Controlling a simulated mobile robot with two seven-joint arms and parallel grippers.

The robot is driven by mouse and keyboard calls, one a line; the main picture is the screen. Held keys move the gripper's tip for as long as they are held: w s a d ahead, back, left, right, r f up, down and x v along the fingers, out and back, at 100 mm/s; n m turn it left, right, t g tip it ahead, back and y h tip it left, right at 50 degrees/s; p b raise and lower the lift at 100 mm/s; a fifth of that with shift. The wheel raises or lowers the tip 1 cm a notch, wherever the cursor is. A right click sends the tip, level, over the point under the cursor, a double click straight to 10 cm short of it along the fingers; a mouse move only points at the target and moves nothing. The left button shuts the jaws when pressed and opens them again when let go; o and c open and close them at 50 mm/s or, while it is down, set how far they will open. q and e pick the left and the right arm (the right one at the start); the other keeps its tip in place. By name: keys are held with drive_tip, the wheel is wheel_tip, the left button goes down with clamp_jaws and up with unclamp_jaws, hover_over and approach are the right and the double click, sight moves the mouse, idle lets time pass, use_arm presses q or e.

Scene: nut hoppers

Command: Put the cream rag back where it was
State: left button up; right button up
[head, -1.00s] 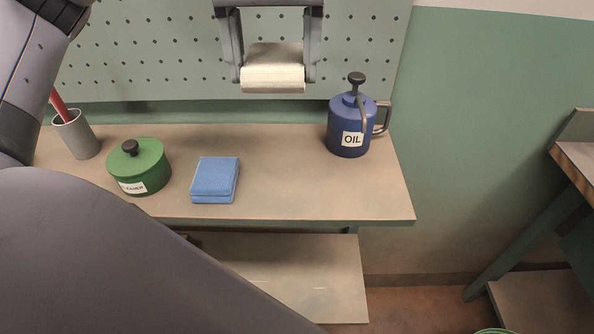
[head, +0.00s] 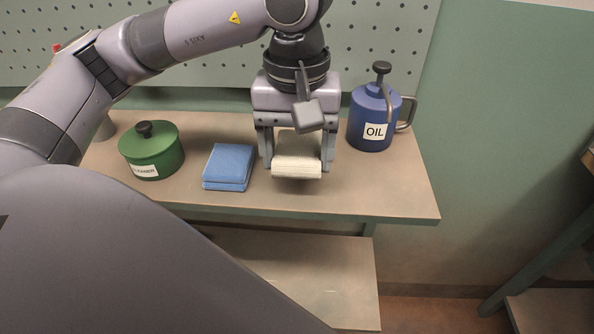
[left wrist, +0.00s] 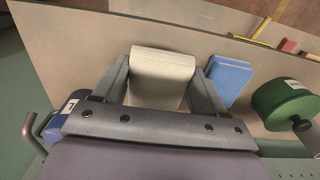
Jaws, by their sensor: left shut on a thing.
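The cream rag (head: 297,168) is a folded pad between the fingers of my left gripper (head: 297,158). The gripper is shut on it and points down over the shelf, between the blue rag (head: 229,166) and the blue oil can (head: 370,118). In the left wrist view the cream rag (left wrist: 163,66) sits between both fingers (left wrist: 160,85). Whether the rag touches the shelf (head: 385,190) or hangs just above it, I cannot tell. My right gripper is not in view.
A green cleaner pot (head: 152,152) stands left of the blue rag. The pegboard (head: 390,35) rises behind the shelf. A lower shelf (head: 310,280) lies below. The shelf's front right part is clear.

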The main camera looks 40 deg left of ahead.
sight(297, 156)
use_arm(q)
drive_tip(key=shift+f, duration=2.05)
drive_tip(key=shift+f, duration=0.1)
drive_tip(key=shift+f+b, duration=0.15)
drive_tip(key=shift+b, duration=0.25)
drive_tip(key=o, duration=0.9)
drive_tip(key=shift+o, duration=0.2)
wheel_tip(297, 156, up, 13)
drive_tip(key=shift+f+p, duration=0.2)
drive_tip(key=shift+p, duration=0.65)
